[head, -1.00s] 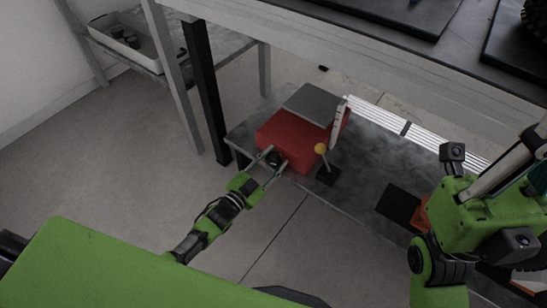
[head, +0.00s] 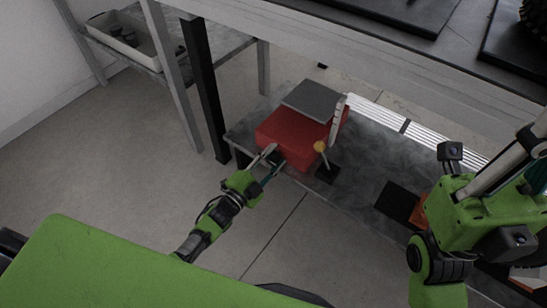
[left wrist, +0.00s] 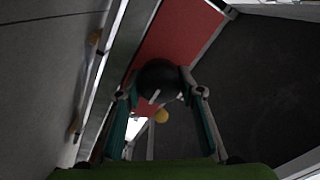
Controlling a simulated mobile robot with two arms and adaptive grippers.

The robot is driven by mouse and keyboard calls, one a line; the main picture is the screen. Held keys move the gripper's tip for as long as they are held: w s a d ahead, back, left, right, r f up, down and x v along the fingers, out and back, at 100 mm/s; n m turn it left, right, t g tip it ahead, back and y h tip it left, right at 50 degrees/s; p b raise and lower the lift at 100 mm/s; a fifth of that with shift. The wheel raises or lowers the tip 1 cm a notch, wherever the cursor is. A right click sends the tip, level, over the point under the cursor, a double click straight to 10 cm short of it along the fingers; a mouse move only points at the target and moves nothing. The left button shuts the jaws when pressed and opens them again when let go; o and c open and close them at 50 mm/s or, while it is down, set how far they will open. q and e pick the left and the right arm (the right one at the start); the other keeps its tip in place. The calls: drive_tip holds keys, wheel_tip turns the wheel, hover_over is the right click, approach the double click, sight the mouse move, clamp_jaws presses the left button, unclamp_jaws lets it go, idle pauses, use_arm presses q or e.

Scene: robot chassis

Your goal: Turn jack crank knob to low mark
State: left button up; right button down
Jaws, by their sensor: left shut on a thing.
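The red jack (head: 285,138) with a grey top plate (head: 312,101) sits on the low dark shelf. A pale upright strip with marks (head: 337,120) stands at its right side. My left gripper (head: 271,157) is at the jack's front face, shut on the black crank knob, which the fingers mostly hide in the head view. In the left wrist view the round black knob (left wrist: 158,80) sits between both fingertips and shows a short white line. I cannot make out a low mark. My right gripper (head: 537,160) is partly seen at the right edge, away from the jack.
A yellow-balled lever (head: 320,147) on a black base stands close to the jack's right. A black pad (head: 398,202) and an orange item (head: 418,214) lie further right. The workbench (head: 330,42) overhangs the shelf behind. The floor in front is clear.

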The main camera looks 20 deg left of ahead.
use_arm(q)
drive_tip(key=o, duration=1.1)
drive_tip(key=shift+s+f, duration=0.1)
drive_tip(key=shift+s+a+f, duration=0.15)
drive_tip(key=shift+s, duration=0.3)
drive_tip(key=v, duration=0.7)
drive_tip(key=shift+r, duration=0.35)
drive_tip(key=shift+w, duration=0.1)
